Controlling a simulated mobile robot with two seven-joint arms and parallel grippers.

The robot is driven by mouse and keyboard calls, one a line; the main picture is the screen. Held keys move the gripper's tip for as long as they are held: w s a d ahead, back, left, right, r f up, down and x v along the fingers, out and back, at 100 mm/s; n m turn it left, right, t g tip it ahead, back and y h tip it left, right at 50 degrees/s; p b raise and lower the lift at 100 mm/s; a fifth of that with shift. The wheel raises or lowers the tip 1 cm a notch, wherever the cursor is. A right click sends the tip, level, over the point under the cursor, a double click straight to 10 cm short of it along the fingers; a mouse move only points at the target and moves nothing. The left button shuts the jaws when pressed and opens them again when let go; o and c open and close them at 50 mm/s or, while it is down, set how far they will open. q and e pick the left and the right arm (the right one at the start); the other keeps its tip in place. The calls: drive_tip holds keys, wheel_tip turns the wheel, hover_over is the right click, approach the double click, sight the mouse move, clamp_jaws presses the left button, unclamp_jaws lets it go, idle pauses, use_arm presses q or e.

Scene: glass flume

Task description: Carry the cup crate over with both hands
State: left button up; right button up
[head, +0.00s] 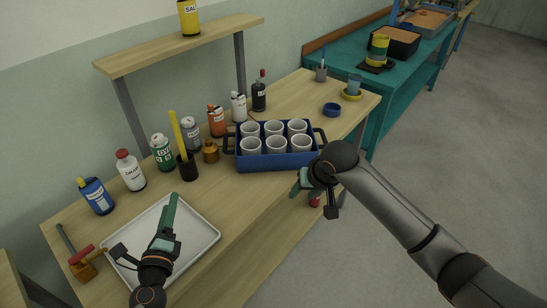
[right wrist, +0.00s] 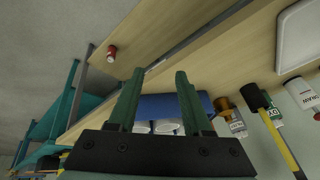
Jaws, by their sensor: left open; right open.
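The cup crate (head: 278,163) is a blue box with several white cups (head: 301,143) and a dark handle loop at each end. It stands on the wooden table, near its front edge. My left gripper (head: 172,200) is open and empty above the white tray, left of and nearer than the crate. My right gripper (head: 297,184) is open and empty at the table's front edge, just in front of the crate's right end and apart from it. In the right wrist view the crate (right wrist: 160,104) shows between and beyond the open fingers (right wrist: 159,74), partly hidden by them.
A white tray (head: 200,232) lies at the front left. Bottles and cans, including a green can (head: 162,153), line the back, with a dark cup (head: 188,168) holding a yellow stick. A blue bowl (head: 332,109) and yellow saucer (head: 352,96) stand right. A raised shelf (head: 180,46) runs behind.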

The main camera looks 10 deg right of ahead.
drive_tip(key=v, duration=1.2)
drive_tip(key=shift+w, duration=0.15)
